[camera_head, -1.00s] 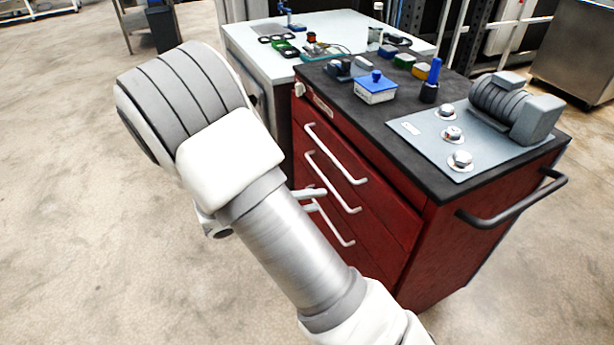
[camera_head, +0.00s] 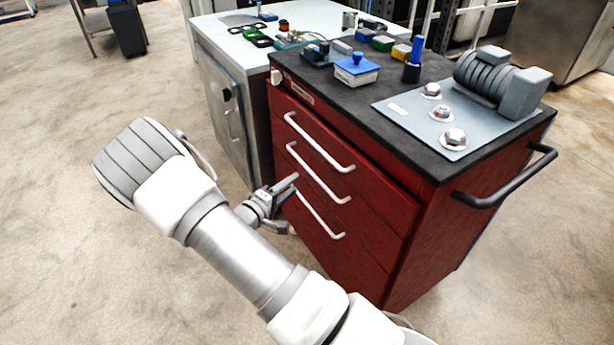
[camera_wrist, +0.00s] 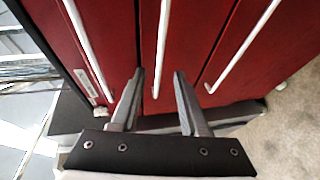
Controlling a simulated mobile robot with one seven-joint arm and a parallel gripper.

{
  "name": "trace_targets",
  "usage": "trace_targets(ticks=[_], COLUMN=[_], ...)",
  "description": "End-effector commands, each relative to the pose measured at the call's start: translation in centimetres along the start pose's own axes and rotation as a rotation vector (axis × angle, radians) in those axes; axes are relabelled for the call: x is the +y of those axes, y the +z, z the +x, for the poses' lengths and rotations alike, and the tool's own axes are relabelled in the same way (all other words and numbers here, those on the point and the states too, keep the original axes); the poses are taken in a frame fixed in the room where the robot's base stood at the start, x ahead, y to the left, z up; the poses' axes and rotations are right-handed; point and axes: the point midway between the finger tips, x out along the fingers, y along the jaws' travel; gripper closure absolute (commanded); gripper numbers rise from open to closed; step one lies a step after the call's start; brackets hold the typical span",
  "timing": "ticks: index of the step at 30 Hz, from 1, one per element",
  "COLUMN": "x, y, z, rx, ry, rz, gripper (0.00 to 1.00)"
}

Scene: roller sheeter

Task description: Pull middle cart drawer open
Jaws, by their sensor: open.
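The red cart (camera_head: 440,235) has a stack of drawers, all flush and closed, each with a long pale bar handle. The middle drawer's handle (camera_head: 319,174) sits between the top handle (camera_head: 320,144) and the bottom handle (camera_head: 321,216). My gripper (camera_head: 290,204) is open and empty, near the left ends of the lower two handles. In the wrist view, my gripper (camera_wrist: 159,88) points at the drawer fronts, and the middle handle (camera_wrist: 162,45) appears between its spread fingers. I cannot tell how much gap remains in depth. No contact shows.
The cart's dark top (camera_head: 430,140) carries a grey motor-like unit (camera_head: 503,80), a blue-lidded box (camera_head: 356,70) and small parts. A black side handle (camera_head: 510,180) juts out right. A white-topped cabinet (camera_head: 225,100) stands beside the cart. The floor in front is clear.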

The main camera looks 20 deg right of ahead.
Motion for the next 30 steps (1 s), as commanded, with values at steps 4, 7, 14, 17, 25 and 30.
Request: trace_targets(ticks=[4, 7, 14, 17, 25, 30], x=[-0.2, -0.2, -0.1, 0.0, 0.0, 0.0], y=[0.1, 0.1, 0.0, 0.0, 0.0, 0.0], z=[3.4, 5.2, 7.5, 7.9, 7.9, 7.9], rx=[-0.003, -0.002, -0.001, 0.0, 0.0, 0.0], ry=[0.002, 0.001, 0.0, 0.0, 0.0, 0.0], rz=[0.0, 0.001, 0.0, -0.001, 0.0, 0.0], gripper=[0.55, 0.55, 0.55, 0.55, 0.59, 0.89])
